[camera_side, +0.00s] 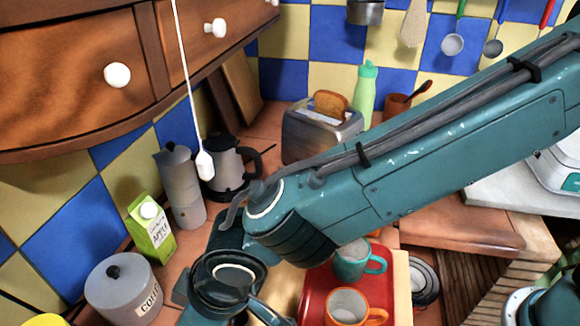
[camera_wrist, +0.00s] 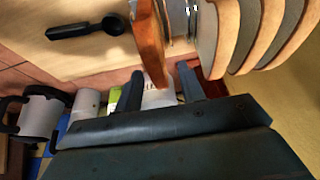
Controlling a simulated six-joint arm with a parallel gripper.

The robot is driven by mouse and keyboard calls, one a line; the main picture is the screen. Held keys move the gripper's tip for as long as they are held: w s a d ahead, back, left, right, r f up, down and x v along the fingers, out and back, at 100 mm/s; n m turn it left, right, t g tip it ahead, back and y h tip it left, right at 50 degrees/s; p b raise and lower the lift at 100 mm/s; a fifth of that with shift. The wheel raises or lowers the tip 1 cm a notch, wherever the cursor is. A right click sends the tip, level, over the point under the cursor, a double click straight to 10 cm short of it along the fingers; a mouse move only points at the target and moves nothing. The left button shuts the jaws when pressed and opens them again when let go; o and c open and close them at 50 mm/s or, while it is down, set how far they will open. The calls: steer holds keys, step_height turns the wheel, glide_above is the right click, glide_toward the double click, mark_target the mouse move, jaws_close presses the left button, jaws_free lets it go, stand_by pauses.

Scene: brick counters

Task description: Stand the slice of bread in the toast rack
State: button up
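A brown slab that looks like a slice of bread seen edge-on (camera_wrist: 150,40) stands upright in the wrist view. Its lower end shows between the two fingers of my gripper (camera_wrist: 160,72). The fingers are apart, with a gap showing at the right of the slab; I see no clear grip on it. Thin metal parts that may be the toast rack (camera_wrist: 181,14) show just right of the slab, mostly cut off. In the side view my arm hides the fingers and this slab. Another browned slice (camera_side: 331,104) sticks up from the toaster (camera_side: 318,135).
Several curved, pale-edged slabs (camera_wrist: 215,40) stand close at the right in the wrist view. A black scoop (camera_wrist: 88,28) lies at left. The side view shows a red tray (camera_side: 318,283) with mugs, a coffee tin (camera_side: 122,290), a juice carton (camera_side: 150,230) and a moka pot (camera_side: 181,185).

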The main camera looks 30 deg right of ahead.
steer(key=shift+r, duration=0.2)
steer(key=v, duration=1.3)
steer(key=shift+r, duration=0.2)
steer(key=shift+s+d, duration=0.1)
steer(key=w+d+r+m+t+h, duration=0.1)
steer(key=w+d+r+m, duration=0.15)
steer(key=d, duration=0.95)
steer(key=w+d+r+m, duration=0.15)
steer(key=d+r, duration=0.25)
steer(key=d, duration=0.8)
steer(key=s+d+f+m+h, duration=0.1)
steer(key=s+d+m, duration=0.1)
steer(key=s+d, duration=0.4)
steer(key=s+d+f+m+t+h, duration=0.1)
steer(key=s+d+f+m, duration=0.1)
steer(key=s+d, duration=0.5)
steer(key=d+m, duration=0.1)
steer(key=d, duration=0.4)
steer(key=shift+f, duration=0.3)
